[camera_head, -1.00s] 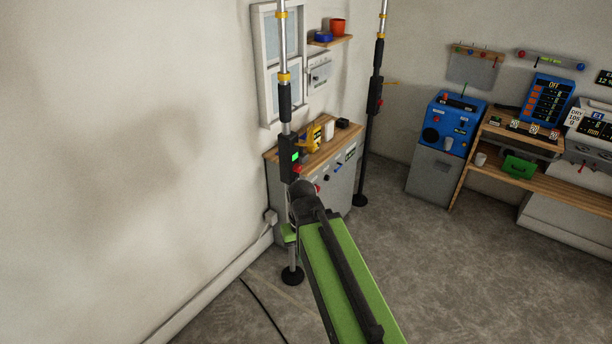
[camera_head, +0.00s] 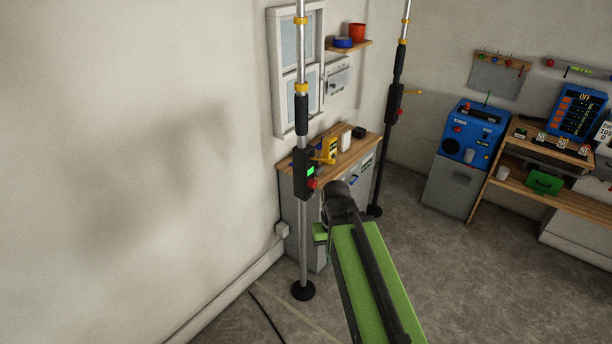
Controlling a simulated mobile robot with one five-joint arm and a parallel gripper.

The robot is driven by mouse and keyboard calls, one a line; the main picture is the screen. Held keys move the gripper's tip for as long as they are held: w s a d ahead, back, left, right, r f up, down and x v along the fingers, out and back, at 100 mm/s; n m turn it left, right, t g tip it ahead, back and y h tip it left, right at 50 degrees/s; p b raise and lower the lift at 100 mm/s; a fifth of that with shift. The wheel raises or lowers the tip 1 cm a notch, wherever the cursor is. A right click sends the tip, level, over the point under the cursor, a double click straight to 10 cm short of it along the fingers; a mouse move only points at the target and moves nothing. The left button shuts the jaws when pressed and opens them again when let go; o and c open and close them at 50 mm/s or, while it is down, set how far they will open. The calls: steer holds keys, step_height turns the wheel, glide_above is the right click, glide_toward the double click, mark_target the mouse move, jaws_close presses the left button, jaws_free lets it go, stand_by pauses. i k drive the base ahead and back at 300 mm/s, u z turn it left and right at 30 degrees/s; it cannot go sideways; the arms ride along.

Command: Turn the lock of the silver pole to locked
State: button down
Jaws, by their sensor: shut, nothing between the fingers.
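The silver pole (camera_head: 302,240) stands upright near the wall at picture centre, on a round black foot (camera_head: 303,291). It carries a black box (camera_head: 302,174) with a lit green patch and a red knob (camera_head: 312,184), below a black grip sleeve (camera_head: 301,113). Yellow collars (camera_head: 301,88) ring its upper part. Yellow shows just right of the box, against a yellow item on the bench; I cannot tell whether part of it is the pole's lock lever. My green and black arm reaches up from the bottom, its visible dark end right of the pole. My gripper's fingers do not show.
A wood-topped grey bench (camera_head: 350,147) stands behind the pole. A blue machine (camera_head: 468,132) and wooden shelving (camera_head: 560,190) stand right. Floor between is clear; a cable (camera_head: 268,317) lies lower left.

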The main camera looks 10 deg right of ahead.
mark_target(312, 182)
steer(key=i, duration=0.65)
steer(key=z, duration=0.5)
steer(key=k, duration=1.3)
steer(key=u, duration=0.25)
steer(key=i, duration=1.3)
steer(key=u, duration=1.25)
steer(key=i, duration=0.35)
steer(key=z, duration=0.05)
